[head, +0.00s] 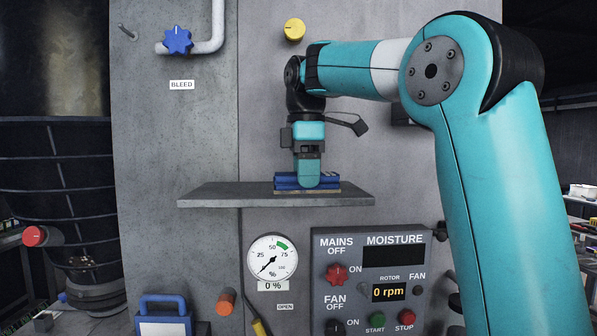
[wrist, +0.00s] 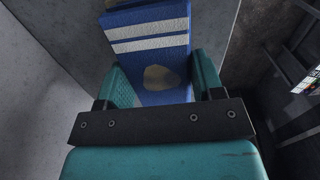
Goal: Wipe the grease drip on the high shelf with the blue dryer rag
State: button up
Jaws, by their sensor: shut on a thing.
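The blue rag (head: 284,181) lies on the high grey shelf (head: 215,194) in the head view. My gripper (head: 307,180) points down and is shut on the rag, pressing it at or just above the shelf top. In the wrist view the rag (wrist: 150,18) is blue with white stripes and sits between the two teal fingers of my gripper (wrist: 162,78). A tan patch (wrist: 161,78) shows on the rag there. A thin pale-tan strip (head: 335,190) shows under the rag's front right edge; I cannot tell whether it is the grease drip.
Above the shelf are a blue valve knob (head: 177,40) marked BLEED and a yellow knob (head: 294,30). Below it are a dial gauge (head: 273,258) and a control panel (head: 372,280). The shelf's left part is clear. The grey wall stands close behind it.

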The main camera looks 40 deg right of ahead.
jog(key=shift+f, duration=0.2)
jog(key=shift+w+r, duration=0.1)
jog(key=shift+r, duration=2.55)
